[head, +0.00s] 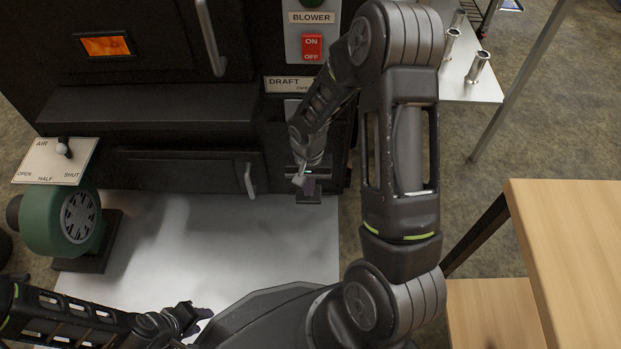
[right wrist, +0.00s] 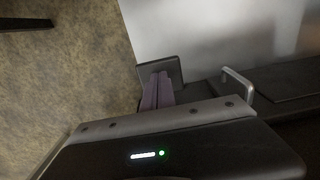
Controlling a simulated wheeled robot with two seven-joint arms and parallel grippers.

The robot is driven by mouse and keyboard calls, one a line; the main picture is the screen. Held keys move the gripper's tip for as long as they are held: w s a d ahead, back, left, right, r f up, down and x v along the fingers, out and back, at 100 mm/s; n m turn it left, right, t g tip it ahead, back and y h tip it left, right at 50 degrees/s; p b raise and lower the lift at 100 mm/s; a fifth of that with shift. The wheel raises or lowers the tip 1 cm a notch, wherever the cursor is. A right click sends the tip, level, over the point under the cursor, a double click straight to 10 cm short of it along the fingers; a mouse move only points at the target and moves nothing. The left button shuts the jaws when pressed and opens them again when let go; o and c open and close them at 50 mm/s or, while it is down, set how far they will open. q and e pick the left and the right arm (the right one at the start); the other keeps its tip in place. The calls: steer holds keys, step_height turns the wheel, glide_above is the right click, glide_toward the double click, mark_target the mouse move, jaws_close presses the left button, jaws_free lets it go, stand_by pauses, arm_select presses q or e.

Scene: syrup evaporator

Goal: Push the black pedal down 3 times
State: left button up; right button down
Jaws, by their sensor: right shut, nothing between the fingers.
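The black pedal (head: 309,198) is a small dark plate low on the front of the black evaporator, near its right end. In the right wrist view the pedal (right wrist: 176,70) shows as a dark plate just beyond my fingertips. My right gripper (head: 306,184) is shut and empty, right over the pedal. Its closed purple-grey fingers (right wrist: 157,90) overlap the plate in the wrist view; I cannot tell whether they touch it. My left gripper (head: 190,318) is at the lower left, far from the pedal; its jaw opening is unclear.
A green blower (head: 62,222) and an AIR lever plate (head: 55,162) stand at the left. A door handle (head: 250,180) sticks out left of the pedal. A red ON/OFF switch (head: 312,47) is above. A wooden table (head: 570,240) is at the right. The pale floor sheet (head: 220,240) is mostly clear.

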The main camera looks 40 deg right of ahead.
steer(key=shift+w+d+f+b, duration=0.1)
steer(key=shift+w+f+b, duration=0.1)
steer(key=shift+f+b, duration=1.5)
steer(key=shift+w+d+f+b, duration=0.1)
steer(key=shift+f+b, duration=0.5)
steer(key=shift+f, duration=0.85)
steer(key=r+p, duration=0.4)
steer(key=r, duration=0.1)
steer(key=s+r+p, duration=0.1)
steer(key=r+p, duration=0.1)
steer(key=r, duration=0.1)
steer(key=shift+a+p, duration=0.3)
steer(key=shift+a, duration=0.1)
steer(key=shift+s, duration=0.15)
